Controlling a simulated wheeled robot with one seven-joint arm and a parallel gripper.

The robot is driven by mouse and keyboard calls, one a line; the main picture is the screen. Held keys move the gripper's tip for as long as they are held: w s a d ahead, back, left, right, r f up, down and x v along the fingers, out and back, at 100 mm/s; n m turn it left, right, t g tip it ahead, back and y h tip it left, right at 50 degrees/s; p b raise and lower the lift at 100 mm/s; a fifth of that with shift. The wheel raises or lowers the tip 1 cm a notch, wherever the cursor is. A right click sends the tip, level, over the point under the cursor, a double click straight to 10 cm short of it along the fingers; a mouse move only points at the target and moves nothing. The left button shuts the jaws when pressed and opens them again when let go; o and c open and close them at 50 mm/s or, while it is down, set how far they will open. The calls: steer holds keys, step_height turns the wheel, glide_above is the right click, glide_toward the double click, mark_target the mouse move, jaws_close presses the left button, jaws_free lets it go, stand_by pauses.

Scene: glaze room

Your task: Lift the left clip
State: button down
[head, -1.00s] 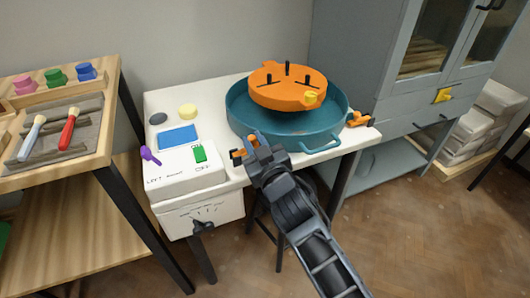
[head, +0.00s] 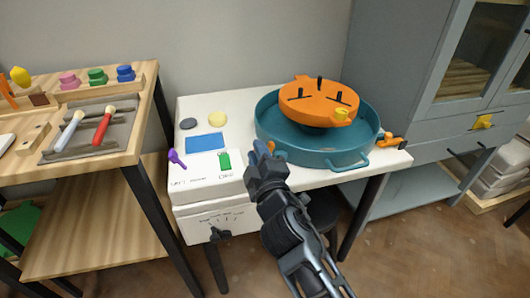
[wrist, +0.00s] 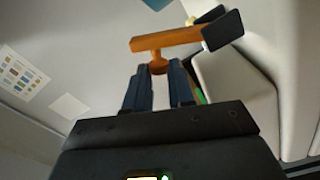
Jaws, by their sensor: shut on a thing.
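The left clip is orange with black ends and shows best in the wrist view (wrist: 166,40), just beyond my fingertips. Its short orange stem is between the fingers of my gripper (wrist: 160,82), which are shut on it. In the head view my gripper (head: 263,150) is over the front of the white wheel table, left of the teal splash pan (head: 300,152). There the clip is almost wholly hidden behind the fingers. The right clip (head: 392,140), also orange and black, is at the table's right end beside the pan.
A wooden bench (head: 120,140) with brushes stands left; a grey cabinet (head: 400,80) stands right.

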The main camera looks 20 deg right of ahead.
steer(key=shift+a+f+n, duration=0.2)
steer(key=shift+a+n, duration=0.55)
steer(key=shift+n, duration=0.55)
steer(key=c, duration=1.3)
jaws_free()
steer(key=shift+s, duration=0.1)
